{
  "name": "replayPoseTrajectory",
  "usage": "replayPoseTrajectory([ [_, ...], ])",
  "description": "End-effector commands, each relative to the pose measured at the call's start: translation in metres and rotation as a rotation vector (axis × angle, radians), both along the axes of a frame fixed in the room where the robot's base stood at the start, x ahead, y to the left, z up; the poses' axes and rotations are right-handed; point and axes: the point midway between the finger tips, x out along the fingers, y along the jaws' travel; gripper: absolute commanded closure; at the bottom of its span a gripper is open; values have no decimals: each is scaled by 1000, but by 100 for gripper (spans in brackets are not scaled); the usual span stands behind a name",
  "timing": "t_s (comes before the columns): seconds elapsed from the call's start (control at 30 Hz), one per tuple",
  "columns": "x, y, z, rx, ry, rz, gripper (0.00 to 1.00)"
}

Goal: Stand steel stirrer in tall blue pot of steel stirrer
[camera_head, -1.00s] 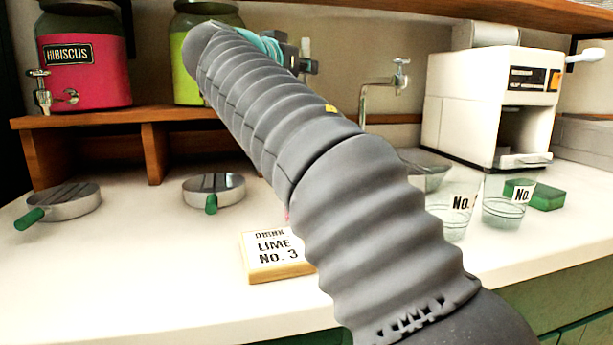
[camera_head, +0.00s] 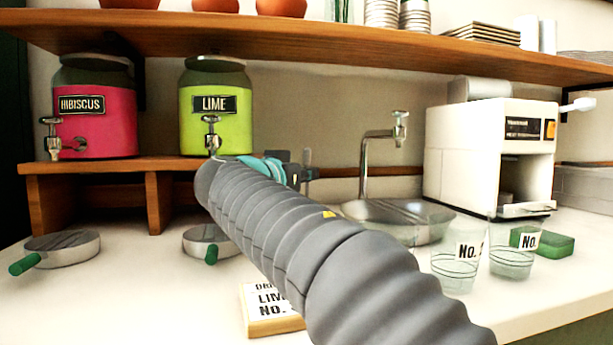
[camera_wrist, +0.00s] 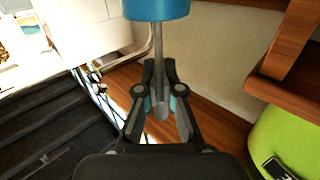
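The steel stirrer (camera_wrist: 157,45) shows in the wrist view as a grey rod between my gripper's fingers. My gripper (camera_wrist: 159,72) is shut on it. The rod meets a blue cylindrical piece (camera_wrist: 157,8) cut off by the top edge; I cannot tell whether this is the tall blue pot or part of the stirrer. In the head view my gripper (camera_head: 293,170) is mostly hidden by my arm, in front of the back shelf, with a short grey upright bit of the stirrer (camera_head: 307,158) beside it. No blue pot is recognisable in the head view.
Hibiscus (camera_head: 95,115) and lime (camera_head: 214,112) jars stand on a wooden shelf (camera_head: 110,165). A sink (camera_head: 425,222) with a tap, a white machine (camera_head: 470,160) and two glasses (camera_head: 455,265) are right. A lime sign (camera_head: 262,320) stands near my arm.

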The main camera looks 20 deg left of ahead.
Motion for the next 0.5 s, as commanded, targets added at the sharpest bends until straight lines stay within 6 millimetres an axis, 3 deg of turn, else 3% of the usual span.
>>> replayPoseTrajectory([
  [0.3,0,0,-4,1,0,0,100],
  [0.4,0,0,-3,1,0,0,73],
  [0.5,0,0,-2,1,0,0,69],
])
